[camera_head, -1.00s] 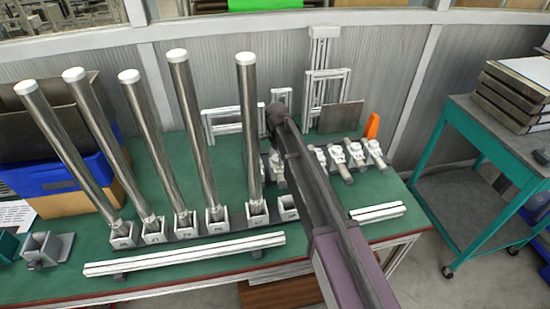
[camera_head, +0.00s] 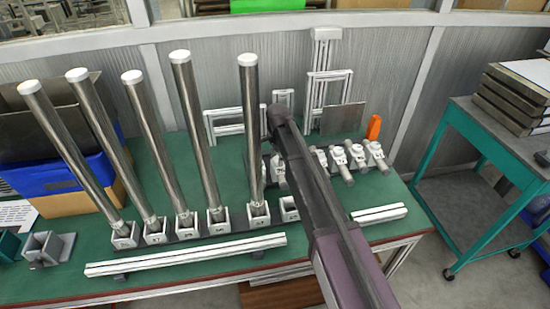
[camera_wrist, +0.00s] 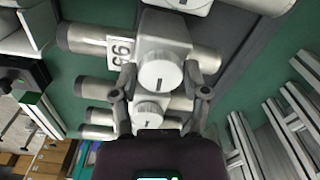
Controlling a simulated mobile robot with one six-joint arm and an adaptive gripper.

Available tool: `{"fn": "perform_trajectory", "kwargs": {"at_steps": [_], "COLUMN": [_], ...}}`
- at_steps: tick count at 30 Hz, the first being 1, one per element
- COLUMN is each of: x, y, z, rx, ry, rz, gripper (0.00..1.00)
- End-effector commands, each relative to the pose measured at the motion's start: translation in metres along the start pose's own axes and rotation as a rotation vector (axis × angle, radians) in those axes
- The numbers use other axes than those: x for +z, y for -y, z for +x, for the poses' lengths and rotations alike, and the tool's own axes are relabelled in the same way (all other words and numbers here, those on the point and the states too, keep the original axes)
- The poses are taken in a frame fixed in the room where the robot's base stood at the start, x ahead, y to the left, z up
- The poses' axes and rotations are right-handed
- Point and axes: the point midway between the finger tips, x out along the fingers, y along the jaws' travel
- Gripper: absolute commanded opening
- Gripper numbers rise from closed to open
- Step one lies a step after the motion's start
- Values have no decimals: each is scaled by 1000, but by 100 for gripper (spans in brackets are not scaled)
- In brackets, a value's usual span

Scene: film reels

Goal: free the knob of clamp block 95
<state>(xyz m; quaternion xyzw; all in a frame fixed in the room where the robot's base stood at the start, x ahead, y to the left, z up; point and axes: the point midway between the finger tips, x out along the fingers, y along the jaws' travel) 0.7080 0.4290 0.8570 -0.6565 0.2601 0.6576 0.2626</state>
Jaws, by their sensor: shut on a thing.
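In the wrist view, clamp block 95 (camera_wrist: 165,32) is a pale block with a tilted number tag (camera_wrist: 121,50) on its left, gripping a metal tube. Its round white knob (camera_wrist: 160,71) faces the camera and bears a dark line that runs nearly along the picture's vertical. My gripper (camera_wrist: 163,78) has a finger on each side of this knob and is shut on it. The exact contact at the fingertips is hard to see. In the head view my arm hides the gripper and this block.
A second knob (camera_wrist: 147,112) lies close below, between the fingers, with more tubes beneath. In the head view several clamps (camera_head: 357,153) stand right of my arm. Tall tubes (camera_head: 196,140) rise to its left, and a pale rail (camera_head: 185,254) lies along the front.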

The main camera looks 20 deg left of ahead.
Motion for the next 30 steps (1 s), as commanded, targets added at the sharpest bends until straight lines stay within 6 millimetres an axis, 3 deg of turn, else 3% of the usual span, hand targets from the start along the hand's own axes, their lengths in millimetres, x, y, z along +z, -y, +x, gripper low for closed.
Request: {"fn": "perform_trajectory", "kwargs": {"at_steps": [11,30], "x": [-4,-5], "y": [-3,-2], "z": [0,0], "rx": [8,8], "ry": [-8,-8], "rz": [-250,-855], "gripper": [11,11]}}
